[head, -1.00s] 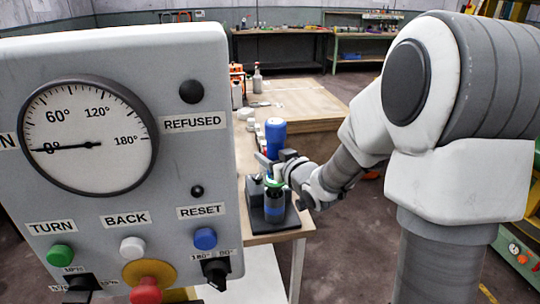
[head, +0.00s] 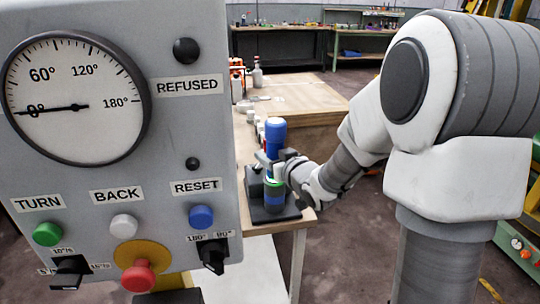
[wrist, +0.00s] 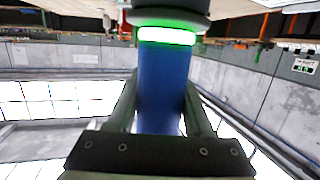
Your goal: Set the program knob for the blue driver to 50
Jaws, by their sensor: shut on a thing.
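A blue driver (head: 275,131) stands upright in a dark stand (head: 287,213) at the table corner in the head view. A lit green ring circles it below my gripper, with more blue below the ring. My gripper (head: 273,165) is shut on the blue driver above that ring. In the wrist view, which looks upside down, the driver's blue body (wrist: 163,85) lies between the two fingers, and the green ring (wrist: 166,36) glows close by. No program knob with a 50 mark can be made out, and the driver's scale is too small to read.
A grey panel (head: 190,135) fills the left foreground. It carries a dial (head: 78,125) with its needle near 0°, labelled buttons, two black selector knobs (head: 70,271) and a red stop button (head: 138,276). A wooden table (head: 300,98) extends behind the stand.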

